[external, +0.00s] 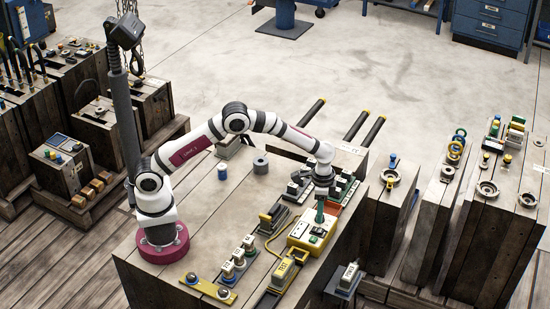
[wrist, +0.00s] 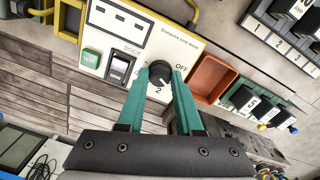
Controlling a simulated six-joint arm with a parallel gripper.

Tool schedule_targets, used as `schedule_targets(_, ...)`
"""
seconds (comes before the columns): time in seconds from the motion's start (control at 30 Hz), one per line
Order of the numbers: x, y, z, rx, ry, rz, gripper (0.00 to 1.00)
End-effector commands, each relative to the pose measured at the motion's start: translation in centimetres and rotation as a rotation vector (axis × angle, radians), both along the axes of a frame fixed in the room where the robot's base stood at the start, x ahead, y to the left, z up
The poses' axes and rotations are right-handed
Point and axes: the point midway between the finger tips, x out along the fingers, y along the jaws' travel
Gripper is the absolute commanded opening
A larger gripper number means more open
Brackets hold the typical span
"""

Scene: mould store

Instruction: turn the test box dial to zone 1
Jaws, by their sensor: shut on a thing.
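The test box (external: 299,230) is a yellow case with a cream top face, standing near the front right of the bench; its face fills the upper middle of the wrist view (wrist: 190,52). Its black round dial (wrist: 157,69) has OFF printed to its right and a 2 below it. A pale mark on the knob seems to be near the 2, but I cannot read it surely. No 1 is visible; the left finger covers part of the face. My gripper (wrist: 157,77) has its two green fingers closed on the dial from both sides. In the external view my gripper (external: 320,212) points down at the box.
The box carries a green test button (wrist: 91,58) and a dock socket (wrist: 119,68). A yellow cable (external: 270,240) runs left of the box. The bench middle is mostly clear.

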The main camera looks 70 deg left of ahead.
Motion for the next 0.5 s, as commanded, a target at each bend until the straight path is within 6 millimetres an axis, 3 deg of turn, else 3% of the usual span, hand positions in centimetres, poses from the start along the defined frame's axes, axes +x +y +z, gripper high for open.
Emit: schedule_targets(0.5,0.05,0.00,0.08,0.000,-0.001,-0.082,0.00)
